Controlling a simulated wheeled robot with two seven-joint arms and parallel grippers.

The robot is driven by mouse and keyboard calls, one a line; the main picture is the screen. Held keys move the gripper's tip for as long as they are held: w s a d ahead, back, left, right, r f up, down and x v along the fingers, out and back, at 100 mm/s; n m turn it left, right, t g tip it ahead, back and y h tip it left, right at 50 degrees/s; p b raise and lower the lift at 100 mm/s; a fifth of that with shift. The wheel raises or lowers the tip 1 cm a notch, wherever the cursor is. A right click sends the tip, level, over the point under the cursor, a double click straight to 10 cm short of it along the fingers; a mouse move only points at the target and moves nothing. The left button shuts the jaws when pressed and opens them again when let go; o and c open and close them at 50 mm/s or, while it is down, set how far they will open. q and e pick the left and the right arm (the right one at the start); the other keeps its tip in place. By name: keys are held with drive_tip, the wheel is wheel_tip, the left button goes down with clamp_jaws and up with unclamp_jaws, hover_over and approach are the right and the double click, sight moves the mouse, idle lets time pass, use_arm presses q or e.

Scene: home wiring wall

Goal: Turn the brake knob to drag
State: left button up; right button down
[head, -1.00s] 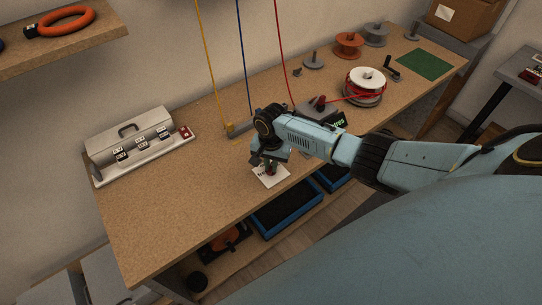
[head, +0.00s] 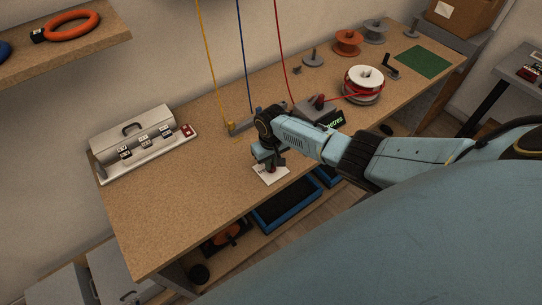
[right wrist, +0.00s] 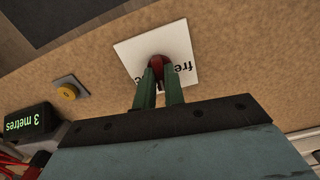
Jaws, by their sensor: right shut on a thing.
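The brake knob is a red knob (right wrist: 156,62) on a white square plate (right wrist: 182,42). The plate (head: 277,174) lies near the front edge of the workbench in the head view. Printed letters beginning "fre" show on the plate beside the knob; the rest of the lettering is hidden by the fingers. My right gripper (right wrist: 159,77) reaches down over the plate with its green fingers shut on the knob. In the head view this gripper (head: 271,165) mostly covers the knob. My left gripper is not in view.
A display reading "3 metres" (right wrist: 27,122) and a yellow button (right wrist: 68,92) are close by. A white reel with red cable (head: 364,80) stands farther back. A grey box with switches (head: 132,137) sits at the left. Bare bench lies between.

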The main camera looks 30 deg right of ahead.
drive_tip(key=shift+n, duration=0.7)
drive_tip(key=c, duration=1.5)
unclamp_jaws()
drive_tip(key=shift+r, duration=0.1)
wheel_tip(320, 180, up, 13)
drive_tip(key=p, duration=0.3)
drive_tip(key=shift+r, duration=0.1)
